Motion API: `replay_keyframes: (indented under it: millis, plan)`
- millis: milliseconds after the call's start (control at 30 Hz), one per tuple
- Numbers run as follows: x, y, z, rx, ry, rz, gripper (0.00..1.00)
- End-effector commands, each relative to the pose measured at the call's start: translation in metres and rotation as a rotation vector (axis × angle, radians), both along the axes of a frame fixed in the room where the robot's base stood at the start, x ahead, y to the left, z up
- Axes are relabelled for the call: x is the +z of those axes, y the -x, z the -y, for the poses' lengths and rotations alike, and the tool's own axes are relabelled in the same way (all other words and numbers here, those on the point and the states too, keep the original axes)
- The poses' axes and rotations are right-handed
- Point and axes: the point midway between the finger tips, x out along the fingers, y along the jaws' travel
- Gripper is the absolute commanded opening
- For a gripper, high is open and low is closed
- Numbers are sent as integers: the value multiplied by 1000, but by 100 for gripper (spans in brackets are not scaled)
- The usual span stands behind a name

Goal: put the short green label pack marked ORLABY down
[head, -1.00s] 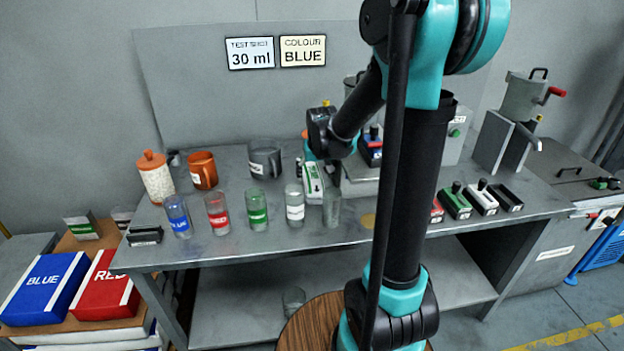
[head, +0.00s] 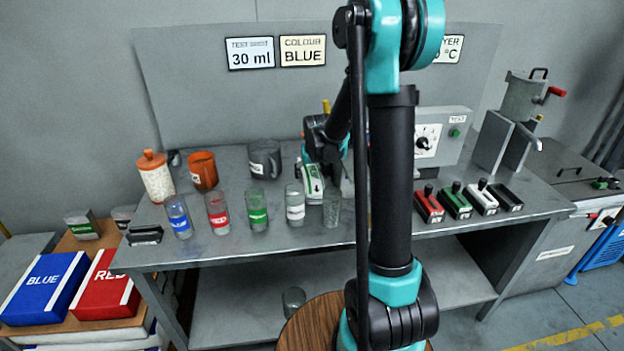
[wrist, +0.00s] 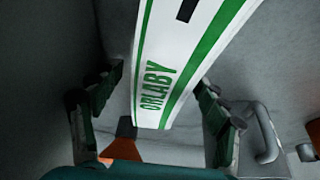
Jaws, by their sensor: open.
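The ORLABY label pack (head: 313,184) is white with green stripes. In the head view it is on the grey bench behind the row of glasses, partly covered by my gripper (head: 322,168). The fingers are spread, with a visible gap on both sides of the pack. I cannot tell exactly how its underside meets the bench.
Several glasses stand close in front, including a white-labelled one (head: 295,205) and a clear one (head: 332,207). A grey mug (head: 264,158) stands behind to the left. A test box (head: 440,135) and several coloured stamp-like blocks (head: 455,202) are to the right on the bench (head: 400,248).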

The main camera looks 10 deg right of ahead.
Motion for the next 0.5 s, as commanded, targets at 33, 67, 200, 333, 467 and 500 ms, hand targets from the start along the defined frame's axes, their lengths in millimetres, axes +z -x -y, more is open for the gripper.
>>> replay_keyframes:
  millis: [33,67,200,333,467,500]
  plan:
    - [0,0,0,0,0,0,75]
    - [0,0,0,0,0,0,75]
    - [0,0,0,0,0,0,69]
    - [0,0,0,0,0,0,53]
    - [0,0,0,0,0,0,37]
    - [0,0,0,0,0,0,32]
